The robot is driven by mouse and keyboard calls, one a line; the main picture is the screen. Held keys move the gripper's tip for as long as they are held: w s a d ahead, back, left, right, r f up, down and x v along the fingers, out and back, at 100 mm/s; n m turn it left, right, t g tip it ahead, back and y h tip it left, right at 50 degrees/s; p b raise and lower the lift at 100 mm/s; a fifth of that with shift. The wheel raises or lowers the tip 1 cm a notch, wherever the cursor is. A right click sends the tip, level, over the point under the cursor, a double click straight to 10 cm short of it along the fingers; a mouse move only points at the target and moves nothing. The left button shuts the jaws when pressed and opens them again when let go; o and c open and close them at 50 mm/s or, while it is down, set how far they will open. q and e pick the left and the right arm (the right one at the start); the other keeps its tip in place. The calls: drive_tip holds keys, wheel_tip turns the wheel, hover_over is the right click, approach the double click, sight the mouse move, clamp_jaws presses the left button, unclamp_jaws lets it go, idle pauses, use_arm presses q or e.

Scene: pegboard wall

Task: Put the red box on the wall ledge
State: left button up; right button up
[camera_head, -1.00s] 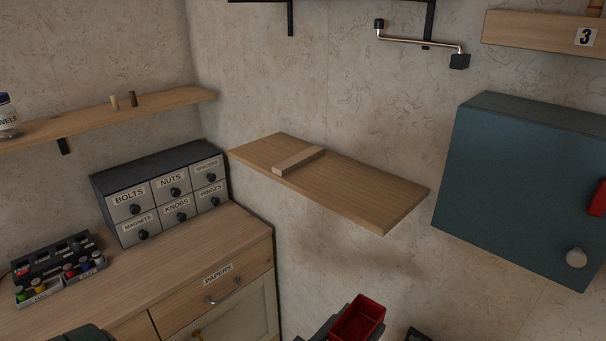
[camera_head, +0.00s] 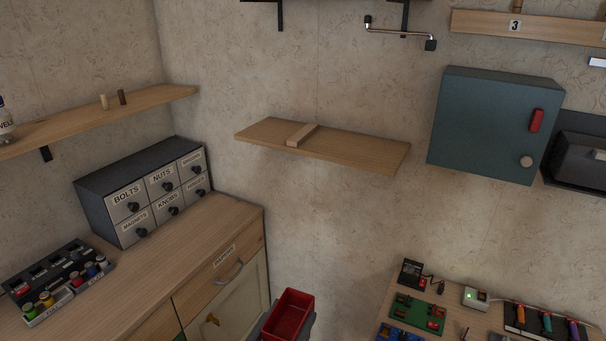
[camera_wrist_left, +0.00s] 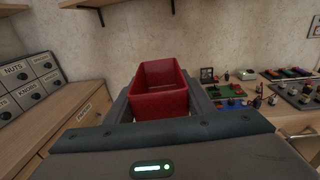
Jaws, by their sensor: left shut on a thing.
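The red box (camera_head: 287,316) is an open-topped bin at the bottom of the head view. My left gripper (camera_head: 286,329) is shut on it. In the left wrist view the red box (camera_wrist_left: 160,90) sits upright between the two fingers. The wall ledge (camera_head: 355,151) is a wooden board on the back wall, above and beyond the box and apart from it. A small wooden block (camera_head: 302,135) lies across the ledge left of its middle, and the board to its right is bare. My right gripper is not in view.
A teal cabinet (camera_head: 490,125) hangs right of the ledge. A grey drawer unit (camera_head: 143,191) stands on the left counter (camera_head: 150,262). A workbench with a green circuit board (camera_head: 418,313) and tools is at the lower right. The wall below the ledge is clear.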

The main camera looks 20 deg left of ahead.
use_arm(q)
drive_tip(key=shift+s+a, duration=0.15)
drive_tip(key=shift+s, duration=0.15)
drive_tip(key=shift+w, duration=0.1)
drive_tip(key=shift+a, duration=0.1)
